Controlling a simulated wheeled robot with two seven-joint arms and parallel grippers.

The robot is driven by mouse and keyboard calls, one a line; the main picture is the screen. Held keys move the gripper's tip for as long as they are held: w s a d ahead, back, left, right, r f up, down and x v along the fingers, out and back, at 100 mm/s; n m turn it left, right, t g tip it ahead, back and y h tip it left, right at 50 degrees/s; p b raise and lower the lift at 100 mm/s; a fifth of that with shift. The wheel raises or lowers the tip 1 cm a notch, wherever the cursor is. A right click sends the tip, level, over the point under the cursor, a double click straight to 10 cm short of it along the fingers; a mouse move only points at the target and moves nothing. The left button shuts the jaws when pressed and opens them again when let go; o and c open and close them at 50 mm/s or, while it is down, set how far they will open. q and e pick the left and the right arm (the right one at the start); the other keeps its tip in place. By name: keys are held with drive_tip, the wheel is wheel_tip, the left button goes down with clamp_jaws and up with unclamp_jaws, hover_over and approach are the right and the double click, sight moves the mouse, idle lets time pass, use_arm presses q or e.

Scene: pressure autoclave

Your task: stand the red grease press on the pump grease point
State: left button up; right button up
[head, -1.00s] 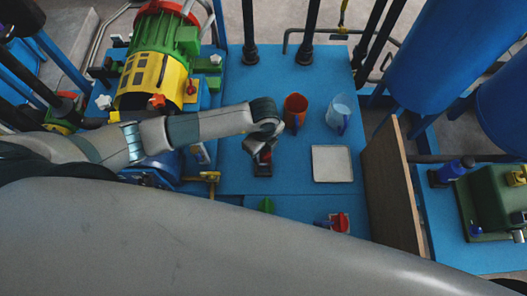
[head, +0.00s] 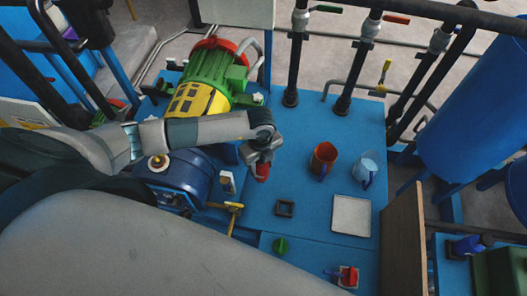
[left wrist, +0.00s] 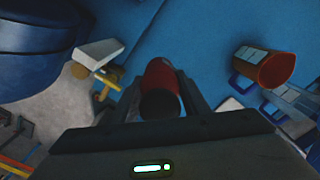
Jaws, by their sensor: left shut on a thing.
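My left gripper (head: 262,163) is shut on the red grease press (head: 262,173) and holds it above the blue deck. In the left wrist view the red press (left wrist: 161,78) sits between the two fingers, its dark round end toward the camera. The blue pump housing (head: 180,178) is left of the gripper, with a round brass fitting (head: 158,162) on top; I cannot tell whether this is the grease point. My right gripper is not in view.
A green and yellow motor (head: 205,90) stands behind the arm. An orange mug (head: 323,158), a clear blue jug (head: 365,170) and a white tray (head: 351,215) are on the right. A yellow-handled valve (head: 235,208) and white tab (head: 227,182) stand near the pump.

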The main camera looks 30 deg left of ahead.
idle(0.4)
use_arm(q)
drive_tip(key=shift+w+d+r+m+b, duration=0.35)
drive_tip(key=shift+w+r+m, duration=0.15)
drive_tip(key=shift+m, duration=0.4)
drive_tip(key=w+d+r+m+b, duration=0.1)
drive_tip(key=d+r+m+b, duration=0.15)
drive_tip(key=r+m, duration=0.65)
drive_tip(key=w+d+r+m+b, duration=0.15)
drive_tip(key=m+b, duration=0.25)
drive_tip(key=m, duration=1.1)
drive_tip(key=s+a+r+m+b, duration=0.1)
drive_tip(key=r+m, duration=0.3)
drive_tip(key=m, duration=0.7)
drive_tip(key=s+a+r+m+b, duration=0.1)
drive_tip(key=s+r+m+b, duration=0.2)
drive_tip(key=m, duration=0.8)
drive_tip(key=shift+s+a+r+b, duration=0.25)
drive_tip(key=shift+r+b, duration=0.2)
drive_tip(key=shift+r, duration=0.25)
